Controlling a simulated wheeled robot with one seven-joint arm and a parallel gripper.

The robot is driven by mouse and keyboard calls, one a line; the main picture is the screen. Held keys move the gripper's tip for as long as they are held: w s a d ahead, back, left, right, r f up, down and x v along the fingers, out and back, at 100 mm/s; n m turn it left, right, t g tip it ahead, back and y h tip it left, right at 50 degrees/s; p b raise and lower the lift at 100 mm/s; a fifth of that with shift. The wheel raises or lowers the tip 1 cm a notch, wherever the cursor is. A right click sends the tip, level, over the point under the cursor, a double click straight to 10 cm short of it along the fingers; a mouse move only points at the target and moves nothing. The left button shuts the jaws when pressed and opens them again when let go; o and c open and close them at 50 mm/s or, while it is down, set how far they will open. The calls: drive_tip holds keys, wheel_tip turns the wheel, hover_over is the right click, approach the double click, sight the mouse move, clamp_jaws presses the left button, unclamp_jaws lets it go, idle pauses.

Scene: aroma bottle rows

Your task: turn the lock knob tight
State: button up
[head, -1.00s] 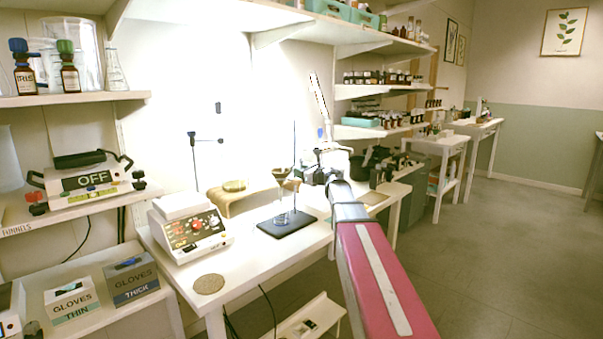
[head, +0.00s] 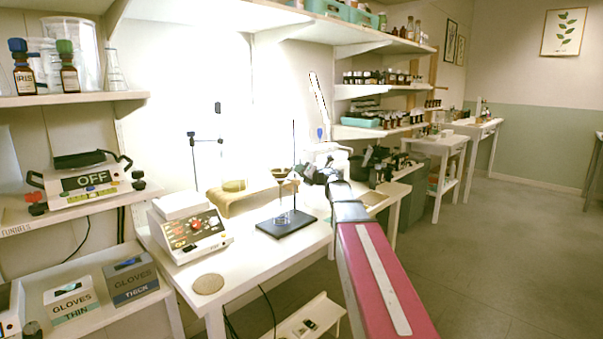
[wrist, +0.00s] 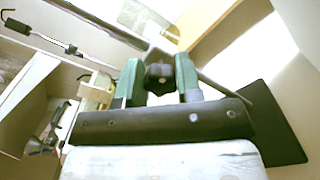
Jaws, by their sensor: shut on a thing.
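The lock knob (wrist: 159,79) is a black lobed knob. In the wrist view it sits between the two green fingers of my gripper (wrist: 158,80), which is shut on it. In the head view my gripper (head: 309,174) is at the right of the stand's thin upright rod (head: 294,145), and the knob is too small to make out there. The stand has a black base plate (head: 270,230), also in the wrist view (wrist: 283,135). A brown funnel (head: 281,172) is held at the rod, above glassware (head: 284,217) on the plate.
A device with a dial panel (head: 190,235) and a round cork mat (head: 208,284) are on the white table (head: 245,278), left of the stand. A tan curved piece (head: 228,200) lies behind. Shelves with bottles hang above. The front table strip is clear.

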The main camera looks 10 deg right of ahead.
drive_tip(key=m, duration=0.7)
drive_tip(key=shift+d, duration=0.1)
drive_tip(key=m, duration=0.4)
drive_tip(key=shift+f, duration=0.1)
drive_tip(key=m, duration=0.3)
drive_tip(key=shift+m, duration=0.3)
drive_tip(key=m, duration=0.4)
drive_tip(key=shift+f+m, duration=0.1)
drive_tip(key=shift+m, duration=2.3)
drive_tip(key=o, duration=0.9)
drive_tip(key=shift+o, duration=0.2)
drive_tip(key=shift+s, duration=0.1)
